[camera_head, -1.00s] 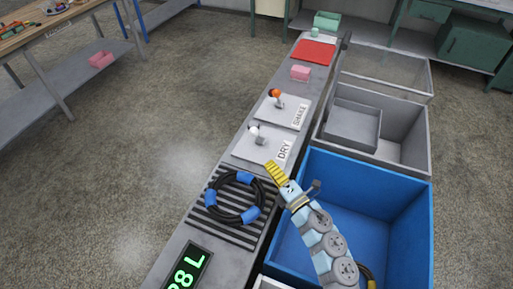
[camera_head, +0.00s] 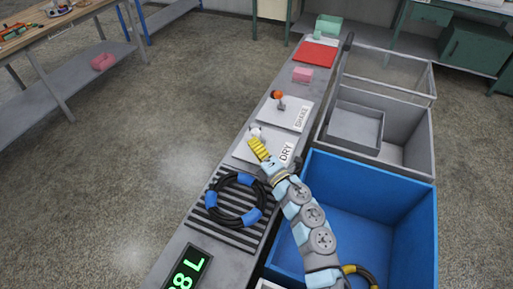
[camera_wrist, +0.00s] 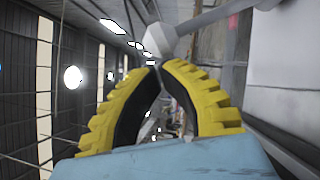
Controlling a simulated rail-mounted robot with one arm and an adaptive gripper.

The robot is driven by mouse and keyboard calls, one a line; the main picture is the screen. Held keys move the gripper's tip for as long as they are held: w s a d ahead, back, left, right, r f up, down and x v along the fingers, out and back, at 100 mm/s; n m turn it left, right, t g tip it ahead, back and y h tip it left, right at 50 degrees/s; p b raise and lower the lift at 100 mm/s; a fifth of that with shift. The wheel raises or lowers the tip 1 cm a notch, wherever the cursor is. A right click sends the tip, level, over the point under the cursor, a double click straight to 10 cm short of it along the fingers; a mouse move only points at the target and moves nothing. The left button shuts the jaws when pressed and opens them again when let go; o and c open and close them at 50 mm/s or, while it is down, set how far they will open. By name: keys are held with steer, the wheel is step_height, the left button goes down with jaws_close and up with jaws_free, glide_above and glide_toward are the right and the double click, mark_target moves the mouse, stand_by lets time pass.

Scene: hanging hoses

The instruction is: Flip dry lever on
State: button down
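The DRY lever plate (camera_head: 248,148) lies on the grey bench. Its pale lever knob (camera_head: 256,131) shows just beyond my yellow fingertips. My gripper (camera_head: 255,143) is over the DRY plate, with the arm coming in from the lower right. In the wrist view, my gripper's two yellow fingers (camera_wrist: 160,66) bow inward and their tips nearly meet, with nothing between them. The lever's white knob (camera_wrist: 159,39) and grey shaft (camera_wrist: 205,18) are just past the tips; I cannot tell whether they touch.
The SHAKE plate with its orange-tipped lever (camera_head: 278,97) is beyond the DRY plate. A black hose coil with blue bands (camera_head: 211,200) lies on the slatted part nearer me. A blue bin (camera_head: 410,240) and grey bin (camera_head: 415,130) stand to the right. A pink block (camera_head: 303,75) is farther back.

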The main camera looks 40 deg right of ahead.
stand_by(0.4)
steer(key=shift+w+d+r+m+p, duration=0.1)
steer(key=shift+d+r+m+p, duration=0.2)
steer(key=shift+p, duration=0.65)
